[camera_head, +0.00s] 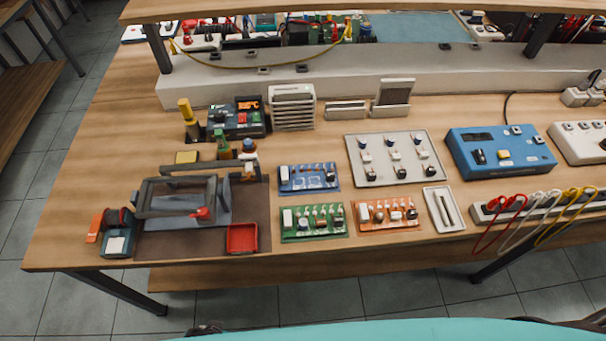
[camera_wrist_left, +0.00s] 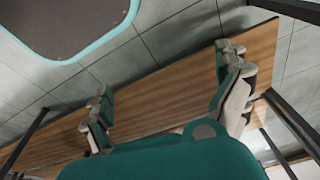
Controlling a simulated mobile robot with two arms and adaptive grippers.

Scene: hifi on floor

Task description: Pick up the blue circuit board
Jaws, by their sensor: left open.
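The blue circuit board (camera_head: 308,178) lies flat on the wooden workbench (camera_head: 110,160) in the head view. It sits just behind a green circuit board (camera_head: 313,222), with an orange circuit board (camera_head: 386,214) to the front right. Nothing covers it. My left gripper (camera_wrist_left: 165,103) shows in the left wrist view, with its two fingers spread wide and nothing between them. Floor tiles and a wooden surface show beyond the fingers. The blue board is not in that view. My right gripper cannot be made out in either view.
Left of the boards are a dark mat with a grey frame (camera_head: 178,196) and a red tray (camera_head: 242,238). To the right are a grey panel with knobs (camera_head: 395,158), a small white tray (camera_head: 444,209) and a blue device (camera_head: 500,150). A shelf (camera_head: 340,75) runs along the back.

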